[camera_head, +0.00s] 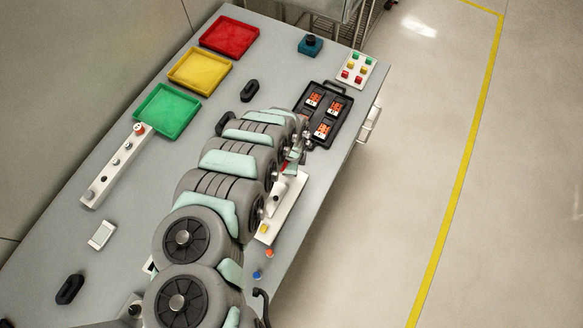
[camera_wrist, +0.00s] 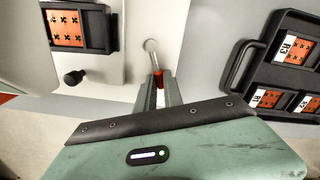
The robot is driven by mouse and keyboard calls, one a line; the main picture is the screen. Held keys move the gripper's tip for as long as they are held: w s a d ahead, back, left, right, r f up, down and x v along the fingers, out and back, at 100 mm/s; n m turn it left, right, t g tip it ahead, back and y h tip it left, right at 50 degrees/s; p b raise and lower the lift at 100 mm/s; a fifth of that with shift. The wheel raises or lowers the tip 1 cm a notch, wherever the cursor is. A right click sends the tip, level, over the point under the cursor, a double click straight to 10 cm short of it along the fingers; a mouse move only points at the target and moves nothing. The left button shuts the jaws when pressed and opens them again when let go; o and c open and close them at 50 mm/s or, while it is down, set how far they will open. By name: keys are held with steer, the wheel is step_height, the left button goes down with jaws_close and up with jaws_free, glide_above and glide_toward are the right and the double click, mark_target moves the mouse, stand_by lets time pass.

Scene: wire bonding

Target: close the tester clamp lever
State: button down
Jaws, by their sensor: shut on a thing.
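The clamp lever (camera_wrist: 154,60) shows in the wrist view as a thin metal rod with a rounded end and a red grip (camera_wrist: 159,79). My gripper (camera_wrist: 160,92) is shut on the red grip, one finger on each side. The lever lies over the pale tester base (camera_wrist: 115,75). An orange board (camera_wrist: 67,27) sits in a black holder on that base at upper left, with a black knob (camera_wrist: 73,77) below it. In the head view my arm covers most of the tester; part of its white base (camera_head: 290,207) shows beside the arm.
A black tray (camera_wrist: 263,65) with several orange boards lies right of my gripper; it also shows in the head view (camera_head: 309,88). Red (camera_head: 229,36), yellow (camera_head: 199,71) and green (camera_head: 166,110) trays stand at the far left. A button panel (camera_head: 356,70) stands at the back right.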

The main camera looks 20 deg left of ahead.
steer(key=c, duration=1.5)
jaws_free()
steer(key=shift+o, duration=0.2)
